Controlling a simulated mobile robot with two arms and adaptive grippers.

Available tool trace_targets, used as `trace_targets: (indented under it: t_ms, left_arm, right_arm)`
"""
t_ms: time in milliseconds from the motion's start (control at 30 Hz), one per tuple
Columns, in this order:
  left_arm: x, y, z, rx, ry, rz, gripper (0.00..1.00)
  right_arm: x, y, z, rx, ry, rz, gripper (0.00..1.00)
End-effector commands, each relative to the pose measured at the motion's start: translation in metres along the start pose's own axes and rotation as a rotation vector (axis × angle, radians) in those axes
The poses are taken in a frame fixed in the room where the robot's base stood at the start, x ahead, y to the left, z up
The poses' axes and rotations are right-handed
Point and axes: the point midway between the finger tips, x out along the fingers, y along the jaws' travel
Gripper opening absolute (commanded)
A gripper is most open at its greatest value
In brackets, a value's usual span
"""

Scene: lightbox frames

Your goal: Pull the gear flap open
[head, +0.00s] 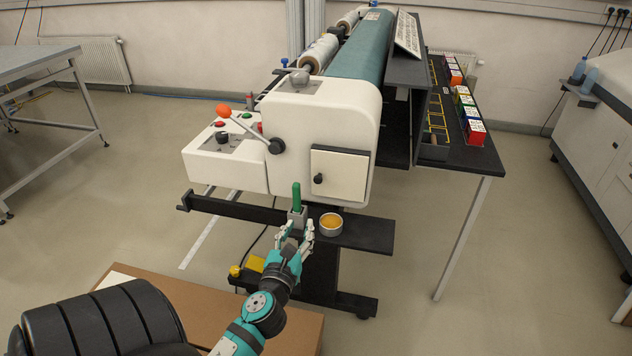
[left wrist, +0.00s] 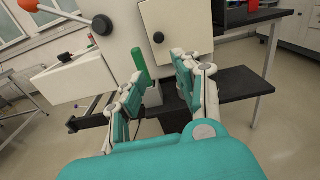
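The gear flap (head: 338,175) is a cream square door with a black round knob (head: 319,179) on the end of the white machine. It looks closed. The flap also shows in the left wrist view (left wrist: 178,32), with its knob (left wrist: 158,38) on its left side. My left gripper (head: 296,222) is below the flap, in front of the black shelf, apart from the knob. Its fingers stand apart in the left wrist view (left wrist: 155,85), with a green-handled tool (left wrist: 140,66) visible beyond them. No held object shows between the fingers. My right gripper is not in view.
The green-handled tool stands in a grey holder on the black shelf (head: 368,233), beside a round tin (head: 331,224) with amber contents. A lever with an orange knob (head: 224,111) sticks out left of the flap. A cardboard box (head: 180,300) lies below.

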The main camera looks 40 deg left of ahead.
Motion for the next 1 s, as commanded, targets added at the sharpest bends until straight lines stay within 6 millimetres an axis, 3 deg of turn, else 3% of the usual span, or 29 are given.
trace_targets:
  t_ms: [167, 700, 1000]
  left_arm:
    - [0.014, 0.001, 0.011, 0.030, -0.019, 0.003, 0.33]
    - [0.128, 0.001, 0.011, 0.023, -0.018, 0.003, 0.33]
    - [0.168, 0.001, 0.011, 0.023, -0.016, 0.003, 0.33]
  right_arm:
    - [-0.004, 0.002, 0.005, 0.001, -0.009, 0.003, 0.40]
    - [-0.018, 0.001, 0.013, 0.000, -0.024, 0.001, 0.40]
    - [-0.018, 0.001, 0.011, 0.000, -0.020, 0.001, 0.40]
